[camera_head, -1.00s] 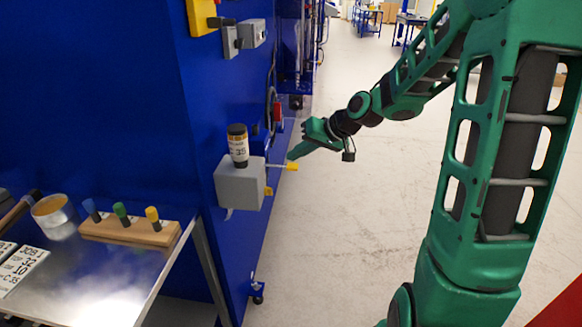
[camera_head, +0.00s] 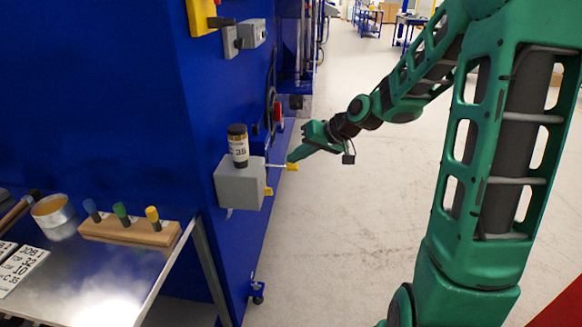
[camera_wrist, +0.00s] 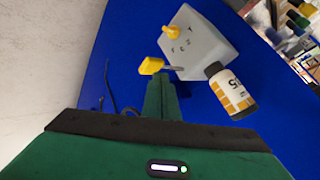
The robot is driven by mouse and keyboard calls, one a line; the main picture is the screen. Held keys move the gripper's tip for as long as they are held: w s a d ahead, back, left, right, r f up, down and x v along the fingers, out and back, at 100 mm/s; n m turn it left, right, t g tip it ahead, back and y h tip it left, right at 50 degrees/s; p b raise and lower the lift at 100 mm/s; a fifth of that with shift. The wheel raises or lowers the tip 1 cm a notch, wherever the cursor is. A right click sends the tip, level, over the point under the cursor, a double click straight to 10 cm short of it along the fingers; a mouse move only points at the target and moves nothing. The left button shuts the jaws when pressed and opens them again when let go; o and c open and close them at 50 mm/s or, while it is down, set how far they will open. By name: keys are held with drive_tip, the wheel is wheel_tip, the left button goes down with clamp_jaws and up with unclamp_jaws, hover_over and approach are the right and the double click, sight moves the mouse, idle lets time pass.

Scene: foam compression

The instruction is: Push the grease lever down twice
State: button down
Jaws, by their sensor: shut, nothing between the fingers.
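The grease lever (camera_head: 291,167) is a thin rod with a yellow tip. It sticks out to the right from a grey box (camera_head: 240,186) on the blue machine's side. A dark-capped bottle with a white label (camera_head: 238,150) stands on the box. My green gripper (camera_head: 293,157) is shut and empty, with its tip right at the yellow lever end. In the wrist view the lever's yellow tip (camera_wrist: 151,65) shows just beyond my gripper's fingertips (camera_wrist: 160,80). I cannot tell whether they touch. The box (camera_wrist: 203,45) and bottle (camera_wrist: 231,90) also show there.
A metal table (camera_head: 100,280) at left holds a wooden block (camera_head: 128,232) with coloured pegs, a round tin (camera_head: 52,212) and printed cards (camera_head: 20,268). The blue machine wall (camera_head: 110,90) is close on the left. The floor (camera_head: 340,240) right of the box is clear.

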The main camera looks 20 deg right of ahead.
drive_tip(key=shift+f, duration=1.3)
idle(1.7)
idle(0.5)
drive_tip(key=shift+r, duration=1.8)
drive_tip(key=shift+r, duration=2.5)
